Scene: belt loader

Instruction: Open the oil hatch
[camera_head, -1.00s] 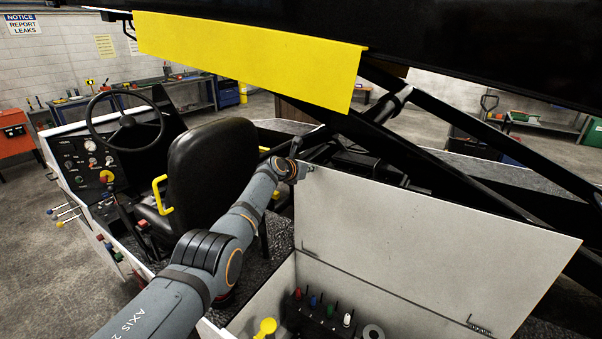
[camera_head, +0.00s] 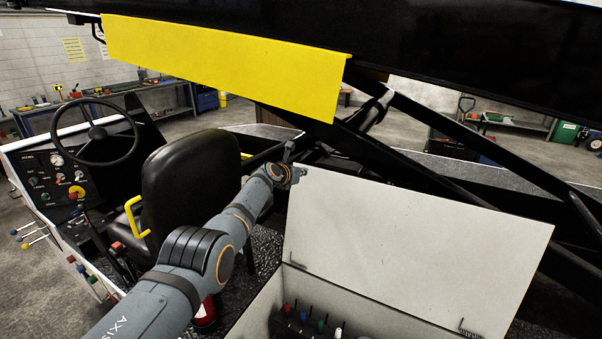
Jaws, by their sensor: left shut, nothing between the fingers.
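The oil hatch (camera_head: 410,245) is a white lid that stands raised on its hinge side, with its inner face toward me. My right gripper is not in view.
A black seat (camera_head: 197,182) with a yellow armrest stands left of my left arm. Beyond it are a steering wheel (camera_head: 94,137) and control panel. A black boom with a yellow plate (camera_head: 225,62) hangs low above the lid. A diagonal black strut (camera_head: 470,140) runs behind it.

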